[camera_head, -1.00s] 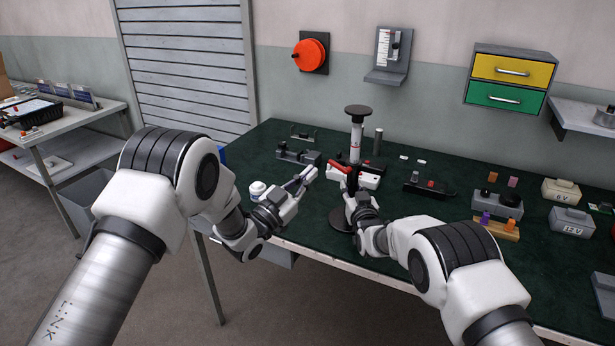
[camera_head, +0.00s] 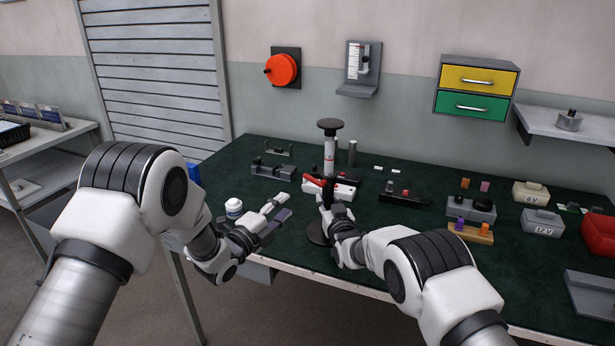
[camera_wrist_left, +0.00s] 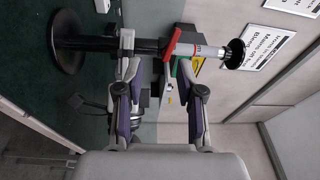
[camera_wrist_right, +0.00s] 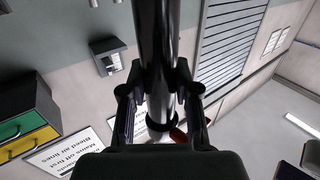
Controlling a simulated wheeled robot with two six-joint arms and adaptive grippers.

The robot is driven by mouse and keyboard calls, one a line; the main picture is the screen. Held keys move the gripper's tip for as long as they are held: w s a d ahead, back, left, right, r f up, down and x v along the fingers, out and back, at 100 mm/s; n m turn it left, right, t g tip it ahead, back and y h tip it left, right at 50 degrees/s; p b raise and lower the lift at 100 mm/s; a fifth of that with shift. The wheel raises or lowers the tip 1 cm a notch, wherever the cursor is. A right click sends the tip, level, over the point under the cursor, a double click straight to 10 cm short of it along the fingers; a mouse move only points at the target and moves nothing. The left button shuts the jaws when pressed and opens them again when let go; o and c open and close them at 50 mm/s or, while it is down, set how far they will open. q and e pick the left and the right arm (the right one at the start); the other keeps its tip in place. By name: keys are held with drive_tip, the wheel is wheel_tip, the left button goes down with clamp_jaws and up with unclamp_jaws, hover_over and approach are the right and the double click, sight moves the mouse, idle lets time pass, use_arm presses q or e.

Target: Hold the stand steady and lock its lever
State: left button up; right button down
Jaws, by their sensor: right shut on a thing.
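The stand is upright on the bench, with a round black base (camera_head: 318,232), a white upper tube (camera_head: 330,150) and a black disc on top (camera_head: 330,123). Its red lever (camera_head: 315,184) sticks out to the left at mid-height; red parts by the collar also show in the left wrist view (camera_wrist_left: 184,45). My right gripper (camera_head: 327,207) is shut on the dark post (camera_wrist_right: 157,40) below the lever. My left gripper (camera_head: 283,206) is open and empty, left of the stand and apart from it in the head view. The left wrist view shows the stand beyond its spread fingers (camera_wrist_left: 163,72).
A white jar (camera_head: 234,208) stands left of my left gripper. A grey fixture (camera_head: 272,171) lies behind it, and a black tool with a red button (camera_head: 404,197) lies right of the stand. The green bench top (camera_head: 400,240) has bare areas between.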

sight(306, 178)
use_arm(q)
drive_tip(key=w+d+r+m, duration=0.1)
drive_tip(key=w+d, duration=0.1)
drive_tip(key=w, duration=0.1)
drive_tip(key=w+d+r+m, duration=0.1)
drive_tip(key=w, duration=0.3)
drive_tip(key=w+d+r+m, duration=0.1)
drive_tip(key=w+d, duration=0.1)
drive_tip(key=w, duration=0.1)
drive_tip(key=shift+w+d, duration=0.15)
drive_tip(key=shift+d, duration=0.2)
clamp_jaws()
